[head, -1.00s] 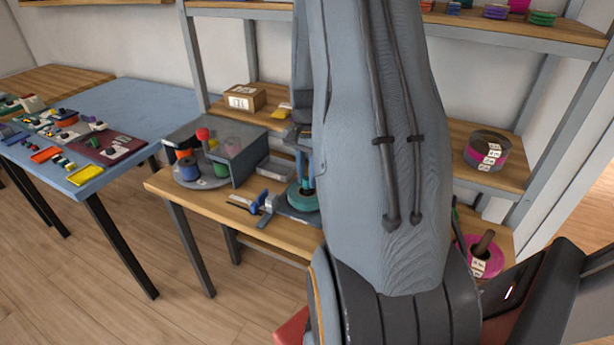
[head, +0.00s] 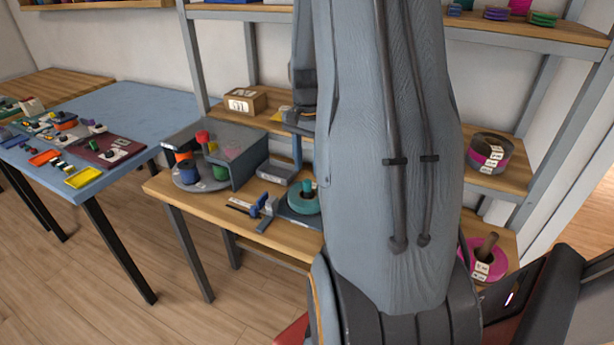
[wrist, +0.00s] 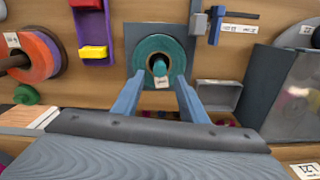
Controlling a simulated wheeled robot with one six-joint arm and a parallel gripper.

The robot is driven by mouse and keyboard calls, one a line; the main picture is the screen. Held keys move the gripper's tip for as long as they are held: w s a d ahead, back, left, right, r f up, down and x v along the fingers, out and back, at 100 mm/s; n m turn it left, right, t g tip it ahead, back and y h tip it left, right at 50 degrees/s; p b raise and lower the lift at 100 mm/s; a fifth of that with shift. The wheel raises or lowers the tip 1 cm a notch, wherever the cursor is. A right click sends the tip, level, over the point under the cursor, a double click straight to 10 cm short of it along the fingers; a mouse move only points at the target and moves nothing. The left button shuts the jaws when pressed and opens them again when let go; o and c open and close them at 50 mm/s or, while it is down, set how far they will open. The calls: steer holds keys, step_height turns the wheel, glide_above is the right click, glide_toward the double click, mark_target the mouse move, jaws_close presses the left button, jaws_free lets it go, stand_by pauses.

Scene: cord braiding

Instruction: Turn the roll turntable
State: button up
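The roll turntable (head: 213,184) is a round grey disc at the left end of the wooden bench in the head view. It carries a blue roll (head: 189,167), a green roll (head: 220,172) and an orange one (head: 183,154), with a red-topped piece (head: 203,137) above. A grey housing (head: 247,165) covers part of it. My gripper (wrist: 160,82) is open in the wrist view, its two blue fingers apart above a teal roll (wrist: 145,50) on a dark plate. The gripper is to the right of the turntable, not touching it. My arm hides much of the bench.
A blue-handled clamp-like tool (head: 268,208) and a small grey tray (head: 277,173) lie between turntable and teal roll. A cardboard box (head: 246,101) stands on the shelf behind. A blue table (head: 140,104) with small parts is at left. Pink rolls are at right.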

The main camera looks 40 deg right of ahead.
steer(key=shift+r, duration=1.35)
steer(key=s+a+n, duration=0.3)
steer(key=a+n, duration=0.2)
steer(key=a, duration=0.4)
steer(key=s+a+n, duration=0.3)
steer(key=a+n, duration=0.2)
steer(key=a, duration=0.5)
steer(key=s+a+n+t, duration=0.1)
steer(key=s+a+n, duration=0.2)
steer(key=a, duration=0.6)
steer(key=shift+s+a+f+n, duration=0.15)
steer(key=shift+a+f+n, duration=0.15)
steer(key=shift+n, duration=0.6)
